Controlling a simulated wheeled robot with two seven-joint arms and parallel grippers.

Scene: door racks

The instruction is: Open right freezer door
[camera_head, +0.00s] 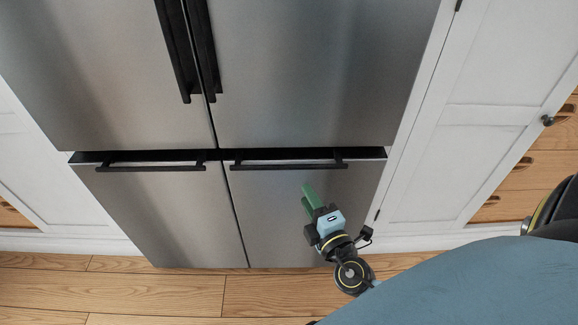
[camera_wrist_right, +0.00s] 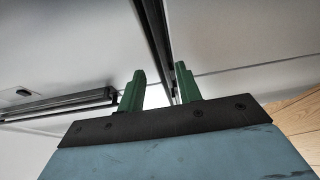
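The right freezer door (camera_head: 300,225) is the lower right steel panel of the fridge and looks closed. Its black horizontal handle (camera_head: 290,166) runs along the top edge. My right gripper (camera_head: 308,193) is in front of this door, below the handle's right part and apart from it. In the right wrist view its two green fingers (camera_wrist_right: 159,84) stand apart with nothing between them. A dark handle bar (camera_wrist_right: 55,105) shows to the left of the fingers there; I cannot tell which handle it is. My left gripper is in neither view.
The left freezer door (camera_head: 165,215) and the upper doors (camera_head: 310,70) with black vertical handles (camera_head: 190,50) look closed. A white cabinet (camera_head: 490,80) stands close on the right. The wooden floor (camera_head: 180,292) in front is clear at left.

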